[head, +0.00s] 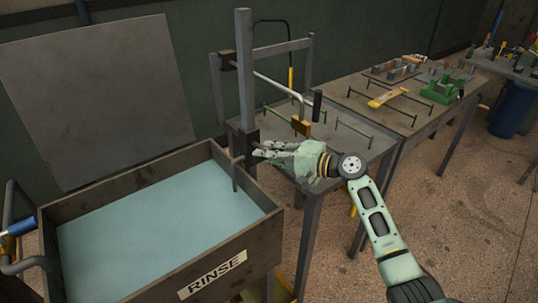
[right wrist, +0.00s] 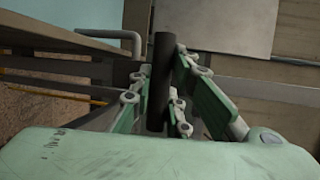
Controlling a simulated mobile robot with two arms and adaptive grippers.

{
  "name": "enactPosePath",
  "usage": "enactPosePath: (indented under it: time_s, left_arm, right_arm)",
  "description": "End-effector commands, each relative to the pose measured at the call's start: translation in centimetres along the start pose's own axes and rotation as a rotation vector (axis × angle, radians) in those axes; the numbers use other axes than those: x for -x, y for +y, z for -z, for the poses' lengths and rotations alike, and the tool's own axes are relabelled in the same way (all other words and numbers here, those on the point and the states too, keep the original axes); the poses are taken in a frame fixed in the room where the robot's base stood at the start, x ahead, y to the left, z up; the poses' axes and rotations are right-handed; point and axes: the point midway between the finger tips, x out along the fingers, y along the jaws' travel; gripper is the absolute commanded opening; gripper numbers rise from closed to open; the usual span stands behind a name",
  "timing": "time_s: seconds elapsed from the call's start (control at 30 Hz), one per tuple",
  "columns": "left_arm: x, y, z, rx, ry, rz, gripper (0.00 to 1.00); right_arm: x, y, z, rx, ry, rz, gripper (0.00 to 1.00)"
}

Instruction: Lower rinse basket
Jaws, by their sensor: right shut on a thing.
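The rinse tank (head: 230,258) is a brown open box with a RINSE label and pale blue liquid inside. I cannot make out a basket in it. A grey upright post (head: 245,75) stands at its back right corner, with a bent lever (head: 280,86) ending in a black grip. A short grey rod (head: 235,175) hangs beside the post. My right gripper (head: 258,150) is at the post's lower part, beside the tank. In the right wrist view its fingers are shut on a dark cylindrical handle (right wrist: 160,85). My left gripper is not in view.
A grey table (head: 375,140) with several rods stands behind my right arm. A longer table with a yellow tool (head: 385,99) and a green device (head: 441,91) continues right. A bent pipe with a blue sleeve (head: 19,228) is at the tank's left. Floor is open at right.

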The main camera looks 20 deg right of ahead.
Motion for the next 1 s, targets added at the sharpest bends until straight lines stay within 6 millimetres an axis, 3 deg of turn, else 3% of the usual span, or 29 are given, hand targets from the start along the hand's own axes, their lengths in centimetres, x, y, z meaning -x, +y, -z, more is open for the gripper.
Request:
enactPosePath:
  time_s: [0.03, 0.23, 0.27, 0.47, 0.8, 1.0]
  left_arm:
    - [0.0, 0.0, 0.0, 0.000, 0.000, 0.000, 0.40]
    - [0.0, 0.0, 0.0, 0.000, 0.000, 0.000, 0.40]
    - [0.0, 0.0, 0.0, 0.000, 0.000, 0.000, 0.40]
    - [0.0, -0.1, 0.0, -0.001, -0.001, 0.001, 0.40]
    - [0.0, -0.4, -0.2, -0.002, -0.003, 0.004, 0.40]
    - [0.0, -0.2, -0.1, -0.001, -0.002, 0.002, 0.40]
  right_arm:
    - [-0.1, 0.8, -0.2, 0.002, -0.006, -0.016, 0.00]
    - [-0.1, 1.1, -0.3, 0.002, -0.007, -0.021, 0.00]
    - [-0.1, 1.1, -0.3, 0.001, -0.007, -0.021, 0.18]
    - [-0.1, 1.0, -0.3, -0.001, -0.007, -0.019, 0.35]
    - [0.2, 0.6, -0.1, 0.000, -0.003, -0.011, 0.36]
    - [2.9, 0.6, -0.1, 0.001, -0.001, -0.013, 0.36]
